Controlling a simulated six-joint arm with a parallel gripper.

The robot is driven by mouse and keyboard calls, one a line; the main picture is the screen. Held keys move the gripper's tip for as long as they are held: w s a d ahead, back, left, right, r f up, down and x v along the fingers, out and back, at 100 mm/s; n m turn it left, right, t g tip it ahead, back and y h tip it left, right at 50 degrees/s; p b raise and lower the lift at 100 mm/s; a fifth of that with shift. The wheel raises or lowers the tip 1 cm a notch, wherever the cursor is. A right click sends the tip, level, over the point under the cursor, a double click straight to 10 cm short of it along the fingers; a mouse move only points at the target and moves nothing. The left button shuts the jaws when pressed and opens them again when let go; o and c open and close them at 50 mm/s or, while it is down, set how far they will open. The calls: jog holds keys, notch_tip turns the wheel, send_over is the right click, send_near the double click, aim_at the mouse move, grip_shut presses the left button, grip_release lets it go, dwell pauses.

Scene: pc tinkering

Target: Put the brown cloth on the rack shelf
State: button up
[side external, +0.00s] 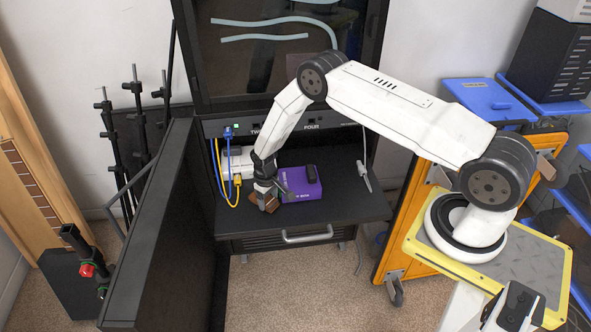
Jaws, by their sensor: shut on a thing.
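The brown cloth (269,203) is a small brown patch at my gripper's tips, over the black rack shelf (340,212). My gripper (266,197) points down at the left part of the shelf and is shut on the cloth. Part of the cloth is hidden behind the fingers. I cannot tell whether the cloth touches the shelf surface.
A purple box (301,185) with a black item on top stands just right of my gripper. Blue and yellow cables (219,170) hang at the left. A black side panel (165,225) rises left of the shelf. The shelf's front right is clear.

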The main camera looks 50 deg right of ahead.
aim_at(268, 201)
jog(key=shift+f, duration=0.45)
dwell(0.8)
jog(key=o, duration=1.1)
jog(key=shift+o, duration=1)
jog(key=shift+r, duration=0.1)
jog(key=shift+r, duration=3.9)
jog(key=shift+r, duration=0.15)
